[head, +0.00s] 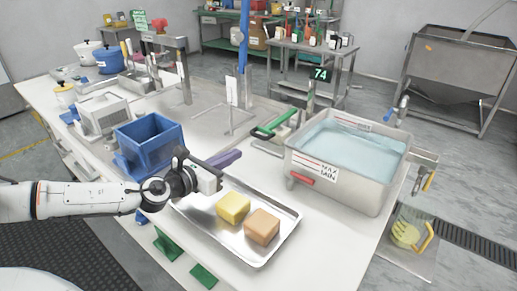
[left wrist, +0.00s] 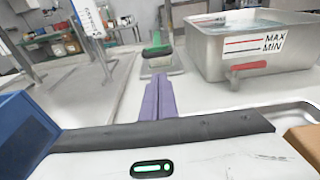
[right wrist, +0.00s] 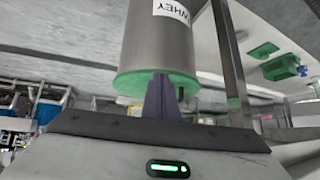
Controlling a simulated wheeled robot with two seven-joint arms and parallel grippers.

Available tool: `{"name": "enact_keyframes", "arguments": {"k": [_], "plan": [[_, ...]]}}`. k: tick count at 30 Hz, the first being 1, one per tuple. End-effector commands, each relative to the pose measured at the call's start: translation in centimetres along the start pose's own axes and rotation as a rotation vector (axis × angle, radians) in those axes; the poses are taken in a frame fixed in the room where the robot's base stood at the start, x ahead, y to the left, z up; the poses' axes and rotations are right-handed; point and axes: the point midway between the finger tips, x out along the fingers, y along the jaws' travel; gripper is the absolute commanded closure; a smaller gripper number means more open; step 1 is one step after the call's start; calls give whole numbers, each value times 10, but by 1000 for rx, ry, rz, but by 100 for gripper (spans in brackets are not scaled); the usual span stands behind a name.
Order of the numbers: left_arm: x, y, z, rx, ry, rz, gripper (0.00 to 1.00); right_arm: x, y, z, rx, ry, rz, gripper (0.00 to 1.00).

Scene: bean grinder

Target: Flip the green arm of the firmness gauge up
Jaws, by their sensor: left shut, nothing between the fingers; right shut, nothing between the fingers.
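The green arm (left wrist: 157,48) also shows in the left wrist view, straight beyond my fingertips. My left gripper (head: 232,156) has its purple fingers shut and empty, above the tray's back edge and apart from the green arm. The fingers (left wrist: 158,98) point toward the gauge. My right gripper (right wrist: 161,95) shows only in its own wrist view, shut and empty, in front of a grey cylinder.
A metal tray (head: 252,259) holds a yellow block (head: 233,207) and a tan block (head: 262,226). The steel water tank (head: 340,184) stands right of the gauge, a blue bin (head: 150,148) to the left. A cylinder labelled WHEY (right wrist: 158,42) fills the middle of the right wrist view.

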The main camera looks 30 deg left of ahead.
Motion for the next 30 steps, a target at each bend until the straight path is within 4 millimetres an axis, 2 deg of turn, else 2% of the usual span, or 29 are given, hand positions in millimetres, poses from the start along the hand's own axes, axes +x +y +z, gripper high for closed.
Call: {"name": "enact_keyframes", "arguments": {"k": [11,14,24,30], "plan": [[6,0,2,-10,-2,3,100,-3,0,1,3,-4,1,100],[18,0,3,-12,-5,4,100,-5,1,0,4,-6,4,100],[76,-1,3,-12,-4,2,100,-7,6,1,9,-9,12,100],[96,0,1,-10,-2,2,100,-6,6,1,9,-7,12,100]]}}
